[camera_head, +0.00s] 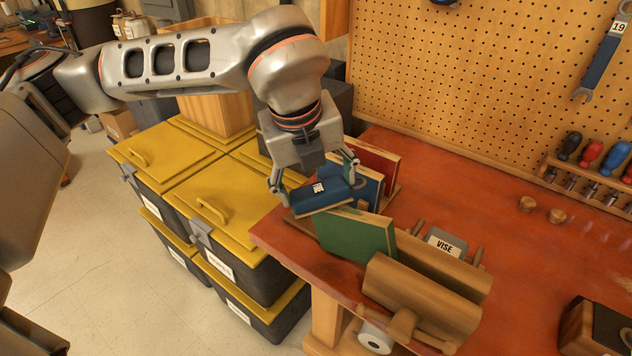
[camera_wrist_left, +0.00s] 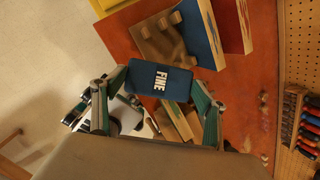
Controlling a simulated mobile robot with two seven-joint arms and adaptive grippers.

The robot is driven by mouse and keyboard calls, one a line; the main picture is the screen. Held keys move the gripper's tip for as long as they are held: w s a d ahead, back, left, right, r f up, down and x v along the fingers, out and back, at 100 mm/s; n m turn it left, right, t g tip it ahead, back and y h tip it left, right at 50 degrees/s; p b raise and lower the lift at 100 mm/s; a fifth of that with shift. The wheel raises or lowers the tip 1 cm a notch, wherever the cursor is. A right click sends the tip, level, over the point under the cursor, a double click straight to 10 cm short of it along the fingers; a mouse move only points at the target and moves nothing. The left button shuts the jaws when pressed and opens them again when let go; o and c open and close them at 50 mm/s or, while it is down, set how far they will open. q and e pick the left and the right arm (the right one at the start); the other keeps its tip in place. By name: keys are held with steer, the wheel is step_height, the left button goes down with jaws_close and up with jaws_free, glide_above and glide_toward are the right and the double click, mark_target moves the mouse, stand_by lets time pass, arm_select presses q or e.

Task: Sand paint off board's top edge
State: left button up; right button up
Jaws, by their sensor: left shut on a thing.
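My left gripper (camera_head: 314,174) is shut on a blue sanding block (camera_head: 322,194) marked FINE. The block also shows between the fingers in the left wrist view (camera_wrist_left: 160,82). A green board (camera_head: 352,236) stands upright in the wooden vise (camera_head: 425,298), which has a VISE label. The board's long top edge shows pale wood with darker patches. In the head view the block is just beyond the board's top edge and close to it; I cannot tell whether they touch. In the wrist view part of the board's edge (camera_wrist_left: 176,118) shows below the block. My right gripper is not in view.
A blue board (camera_wrist_left: 199,36) and a red board (camera_head: 378,160) stand in a wooden rack just behind the block. Yellow-lidded bins (camera_head: 235,205) stand left of the orange bench (camera_head: 520,245). A pegboard (camera_head: 470,80) and a screwdriver rack (camera_head: 592,185) are at the back.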

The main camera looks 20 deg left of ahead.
mark_target(335, 195)
arm_select(q)
steer(key=shift+d+f+b, duration=0.1)
steer(key=shift+f+b, duration=0.3)
steer(key=shift+b, duration=0.05)
steer(key=shift+s+d, duration=0.1)
